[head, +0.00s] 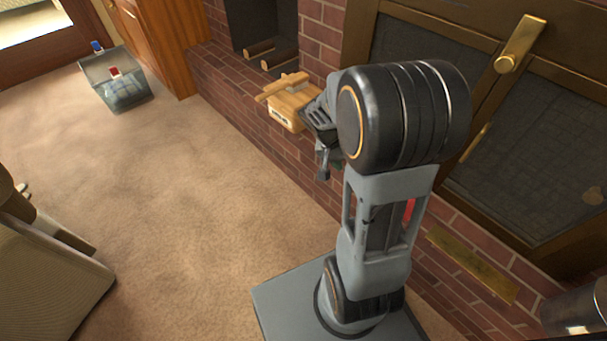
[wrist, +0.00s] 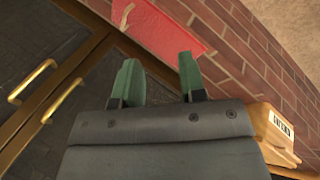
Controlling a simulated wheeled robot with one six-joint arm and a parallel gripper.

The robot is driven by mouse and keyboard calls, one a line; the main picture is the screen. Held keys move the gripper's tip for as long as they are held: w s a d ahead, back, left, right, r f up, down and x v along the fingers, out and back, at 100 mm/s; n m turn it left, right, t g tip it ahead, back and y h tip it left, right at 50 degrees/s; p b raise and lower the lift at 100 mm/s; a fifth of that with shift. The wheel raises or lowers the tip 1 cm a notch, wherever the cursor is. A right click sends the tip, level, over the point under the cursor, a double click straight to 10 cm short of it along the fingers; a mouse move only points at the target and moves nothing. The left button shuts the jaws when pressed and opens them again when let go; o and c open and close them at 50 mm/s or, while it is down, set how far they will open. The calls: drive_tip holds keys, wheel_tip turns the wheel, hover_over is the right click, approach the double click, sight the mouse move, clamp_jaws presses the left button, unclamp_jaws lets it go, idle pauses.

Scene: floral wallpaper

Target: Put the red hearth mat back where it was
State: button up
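The red hearth mat (wrist: 168,28) lies on the brick hearth at the top of the wrist view, with a pale mark near its left end. In the head view only a small red patch (head: 409,210), probably the mat, shows beside my arm; my arm hides the rest. My gripper (wrist: 157,75) has two green fingers spread apart with nothing between them. The mat is beyond the fingertips, and they appear clear of it. In the head view my gripper (head: 324,158) is partly hidden behind my arm, near the wooden box.
A wooden box (head: 291,106) with a label sits on the brick hearth (head: 230,100); it also shows in the wrist view (wrist: 277,132). The fireplace doors (head: 540,140) have brass handles. A clear bin (head: 117,82) stands at the back left. The carpet (head: 150,180) has open room.

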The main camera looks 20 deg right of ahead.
drive_tip(key=s+a+r+n+t+y, duration=0.2)
drive_tip(key=a+r+n, duration=0.1)
drive_tip(key=a, duration=0.4)
drive_tip(key=s+a+r+n+t+y, duration=0.2)
drive_tip(key=a+r+n+t, duration=0.1)
drive_tip(key=a, duration=0.5)
drive_tip(key=shift+s+r+n+t+y, duration=0.3)
drive_tip(key=shift+r+n+y, duration=0.1)
drive_tip(key=shift+r, duration=0.3)
drive_tip(key=shift+r, duration=0.1)
wheel_tip(320, 180, up, 34)
drive_tip(key=t+p, duration=0.1)
drive_tip(key=p, duration=3.1)
drive_tip(key=shift+a, duration=0.25)
